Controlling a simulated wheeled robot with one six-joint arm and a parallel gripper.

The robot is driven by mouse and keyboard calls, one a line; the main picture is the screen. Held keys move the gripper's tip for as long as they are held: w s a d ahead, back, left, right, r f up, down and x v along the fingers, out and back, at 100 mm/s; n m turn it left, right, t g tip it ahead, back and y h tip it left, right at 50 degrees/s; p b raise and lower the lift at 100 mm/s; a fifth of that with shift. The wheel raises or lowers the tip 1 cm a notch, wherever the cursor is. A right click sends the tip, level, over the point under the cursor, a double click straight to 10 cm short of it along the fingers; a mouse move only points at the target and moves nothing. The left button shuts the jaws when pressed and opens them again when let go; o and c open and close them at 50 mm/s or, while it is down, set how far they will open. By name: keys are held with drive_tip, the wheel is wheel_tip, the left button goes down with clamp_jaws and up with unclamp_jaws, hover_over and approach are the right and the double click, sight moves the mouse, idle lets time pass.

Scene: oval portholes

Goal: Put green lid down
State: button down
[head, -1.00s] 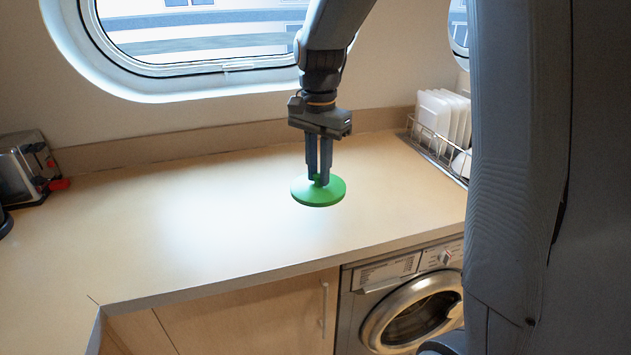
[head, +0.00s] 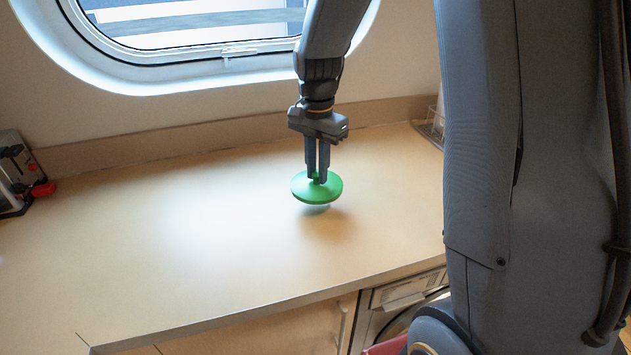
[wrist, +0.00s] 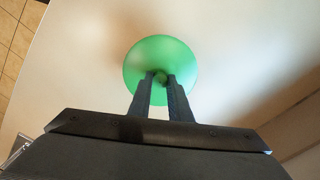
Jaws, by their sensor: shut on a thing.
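The green lid (head: 317,190) is a round disc with a small knob on top. My gripper (head: 318,178) points down and is shut on the knob. The lid hangs roughly level a little above the worktop (head: 180,240), with its shadow on the surface just below it. In the wrist view the lid (wrist: 160,58) shows beyond my gripper (wrist: 161,80), whose two fingers close on the knob. The lid's underside is hidden.
The worktop around the lid is clear. A toaster (head: 14,175) with a red part stands at the far left. A wire rack (head: 431,128) is at the back right, partly hidden by my arm. A washing machine (head: 400,290) sits under the front edge.

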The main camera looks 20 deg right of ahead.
sight(317, 185)
drive_tip(key=shift+f+p, duration=0.5)
drive_tip(key=shift+f, duration=1.7)
drive_tip(key=shift+f, duration=0.15)
drive_tip(key=c, duration=1.6)
unclamp_jaws()
drive_tip(key=shift+c, duration=0.2)
